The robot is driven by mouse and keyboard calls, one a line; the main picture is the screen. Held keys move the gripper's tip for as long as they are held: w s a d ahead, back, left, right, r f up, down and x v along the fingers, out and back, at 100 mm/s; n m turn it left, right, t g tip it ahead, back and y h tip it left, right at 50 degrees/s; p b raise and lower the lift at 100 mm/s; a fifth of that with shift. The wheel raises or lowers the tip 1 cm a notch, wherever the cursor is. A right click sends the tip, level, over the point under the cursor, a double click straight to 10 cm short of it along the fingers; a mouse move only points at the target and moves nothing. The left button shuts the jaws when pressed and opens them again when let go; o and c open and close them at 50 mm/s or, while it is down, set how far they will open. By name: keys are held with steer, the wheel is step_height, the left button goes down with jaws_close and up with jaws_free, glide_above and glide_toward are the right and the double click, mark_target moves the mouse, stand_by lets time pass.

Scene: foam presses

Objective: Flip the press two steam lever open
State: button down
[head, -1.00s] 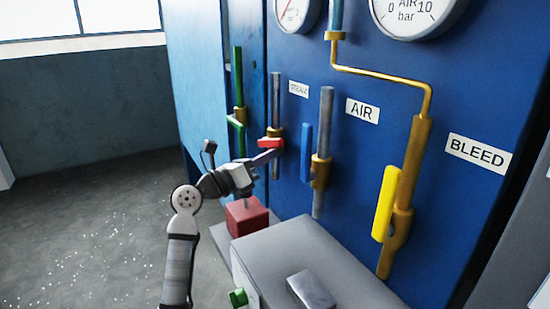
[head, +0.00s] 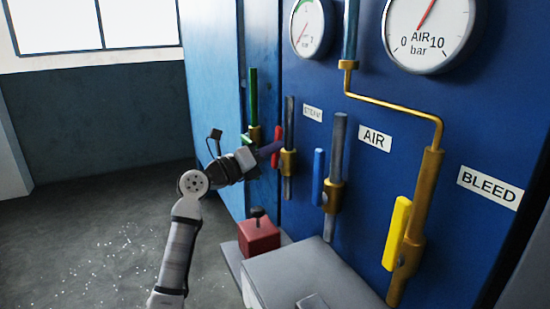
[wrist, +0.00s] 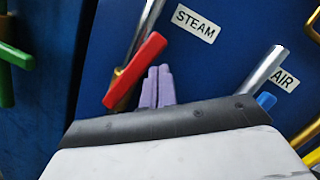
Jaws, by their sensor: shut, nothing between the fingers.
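The red steam lever (head: 276,146) sits on a brass valve on a grey pipe, left of the STEAM label (head: 313,113). In the head view it stands nearly upright, roughly along the pipe. The wrist view shows the red lever (wrist: 135,70) slanting close to the line of its pipe, below and left of the STEAM label (wrist: 195,23). My gripper (head: 280,144) has its purple fingers beside the lever. In the wrist view the gripper (wrist: 158,70) is shut and empty, just right of the lever. I cannot tell whether they touch.
A blue lever (head: 318,177) by the AIR label (head: 375,138) and a yellow lever (head: 396,233) by the BLEED label (head: 489,188) stand to the right. A green lever (wrist: 15,55) is at left. A red block (head: 259,236) and grey housing (head: 310,272) lie below. Floor at left is clear.

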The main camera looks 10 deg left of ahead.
steer(key=shift+w+a+r+n, duration=0.35)
steer(key=shift+w+r+n, duration=0.15)
steer(key=shift+n, duration=0.4)
steer(key=shift+w+a, duration=0.2)
steer(key=shift+w, duration=0.15)
steer(key=shift+a+r+y, duration=0.1)
steer(key=shift+r+y, duration=0.05)
steer(key=shift+y, duration=0.15)
